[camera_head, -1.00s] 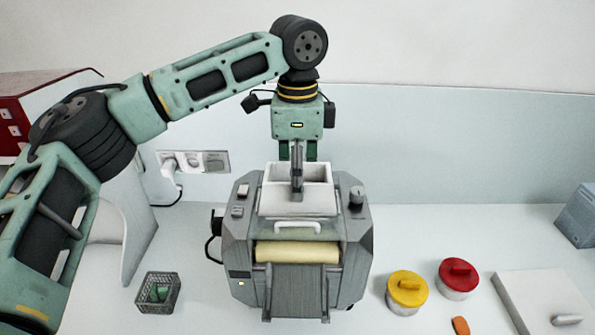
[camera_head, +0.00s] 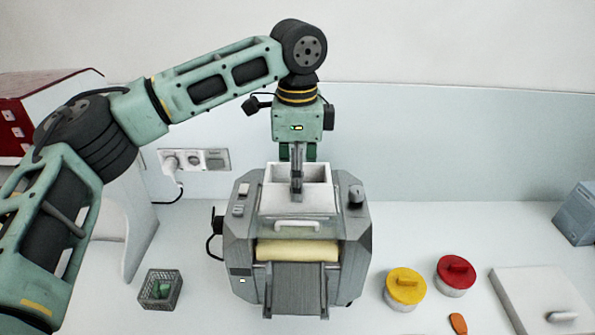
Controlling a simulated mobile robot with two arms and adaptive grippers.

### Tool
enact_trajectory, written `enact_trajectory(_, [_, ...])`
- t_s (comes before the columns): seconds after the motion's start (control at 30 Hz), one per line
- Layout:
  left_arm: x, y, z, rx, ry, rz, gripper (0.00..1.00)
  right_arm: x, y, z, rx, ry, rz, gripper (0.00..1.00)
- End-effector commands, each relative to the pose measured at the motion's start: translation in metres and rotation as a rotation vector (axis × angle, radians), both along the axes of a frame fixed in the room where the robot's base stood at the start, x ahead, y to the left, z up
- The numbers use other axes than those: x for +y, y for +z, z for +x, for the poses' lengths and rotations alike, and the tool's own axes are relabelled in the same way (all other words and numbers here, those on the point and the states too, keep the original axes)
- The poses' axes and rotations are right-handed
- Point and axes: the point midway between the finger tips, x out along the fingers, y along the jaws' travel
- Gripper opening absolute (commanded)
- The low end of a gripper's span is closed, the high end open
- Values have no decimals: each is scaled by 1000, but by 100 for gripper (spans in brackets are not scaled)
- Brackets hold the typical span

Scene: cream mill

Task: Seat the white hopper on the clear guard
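The white hopper (camera_head: 297,203) is an open-topped box at the top of the grey mill (camera_head: 243,245). It looks upright and level. My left gripper (camera_head: 297,190) reaches down from above with its fingers at the hopper's opening. The fingers are seen nearly edge-on and overlap the hopper's wall, so I cannot tell whether they grip it. A cream roller (camera_head: 297,250) shows below the hopper. My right gripper is not in view.
A yellow-lidded jar (camera_head: 405,288), a red-lidded jar (camera_head: 456,275), an orange piece (camera_head: 458,324) and a white board (camera_head: 540,300) lie to the right. A small wire basket (camera_head: 160,290) stands to the left. A wall socket with a plug (camera_head: 170,163) is behind.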

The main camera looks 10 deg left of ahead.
Motion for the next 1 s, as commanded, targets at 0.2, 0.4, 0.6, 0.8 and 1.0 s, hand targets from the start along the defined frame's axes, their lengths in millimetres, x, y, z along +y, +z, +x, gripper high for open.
enact_trajectory(0.2, [0, 0, 0, 0, 0, -1, 31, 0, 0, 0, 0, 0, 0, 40])
enact_trajectory(0.4, [0, 0, 0, 0, 0, -1, 31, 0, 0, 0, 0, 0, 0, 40])
enact_trajectory(0.6, [0, -1, 0, 0, -1, -1, 31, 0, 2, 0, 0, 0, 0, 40])
enact_trajectory(0.8, [0, -2, 0, 1, -1, -1, 31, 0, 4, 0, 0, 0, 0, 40])
enact_trajectory(1.0, [0, -3, 0, 0, -1, -1, 69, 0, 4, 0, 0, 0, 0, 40])
